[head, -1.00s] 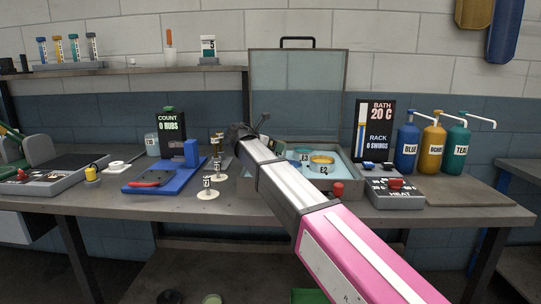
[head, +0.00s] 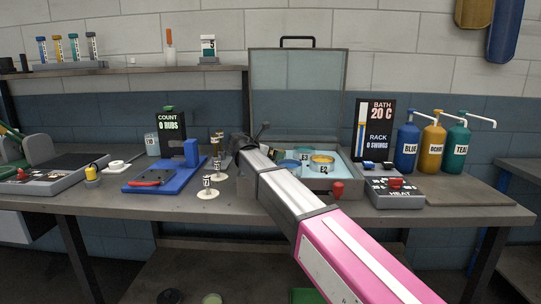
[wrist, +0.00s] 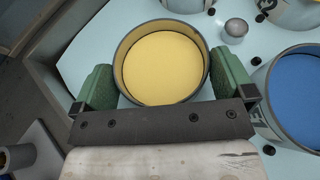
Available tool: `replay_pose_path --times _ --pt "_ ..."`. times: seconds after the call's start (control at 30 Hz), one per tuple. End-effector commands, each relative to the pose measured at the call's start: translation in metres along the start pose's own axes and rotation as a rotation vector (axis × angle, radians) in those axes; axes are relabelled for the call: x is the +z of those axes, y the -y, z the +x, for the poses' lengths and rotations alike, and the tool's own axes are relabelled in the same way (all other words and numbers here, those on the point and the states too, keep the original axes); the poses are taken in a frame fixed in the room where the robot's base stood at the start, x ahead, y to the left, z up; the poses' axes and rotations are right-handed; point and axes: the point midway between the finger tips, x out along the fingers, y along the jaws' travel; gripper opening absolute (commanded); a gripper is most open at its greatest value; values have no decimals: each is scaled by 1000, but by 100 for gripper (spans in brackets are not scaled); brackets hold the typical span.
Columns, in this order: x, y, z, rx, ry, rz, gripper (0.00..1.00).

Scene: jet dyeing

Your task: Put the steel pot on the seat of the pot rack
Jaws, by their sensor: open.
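In the wrist view a round steel pot (wrist: 120,72) with a yellow top surface lies between the two green fingers of my gripper (wrist: 163,80). The fingers are apart, one on each side of its rim; I cannot tell whether they touch it. A blue-filled pot (wrist: 300,95) stands close on the right, and another labelled pot (wrist: 285,12) is partly cut off at the upper right. In the head view, the end of my arm hides part of the open bath. The rack's free seat cannot be made out.
The bath's glass lid (head: 298,90) stands open behind. A red knob (head: 338,188) is on the bath's front. Small labelled stands (head: 208,192) and a blue fixture (head: 180,172) are to the left. A heat control box (head: 395,194) and pump bottles (head: 432,146) are to the right.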

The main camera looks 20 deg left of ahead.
Motion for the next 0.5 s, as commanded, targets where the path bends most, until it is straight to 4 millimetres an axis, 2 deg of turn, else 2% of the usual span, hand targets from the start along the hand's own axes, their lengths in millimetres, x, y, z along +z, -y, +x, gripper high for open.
replay_pose_path --times 0.17,0.5 --pt "1 0 -19 2 0 0 100" --pt "1 0 -86 2 0 0 100"
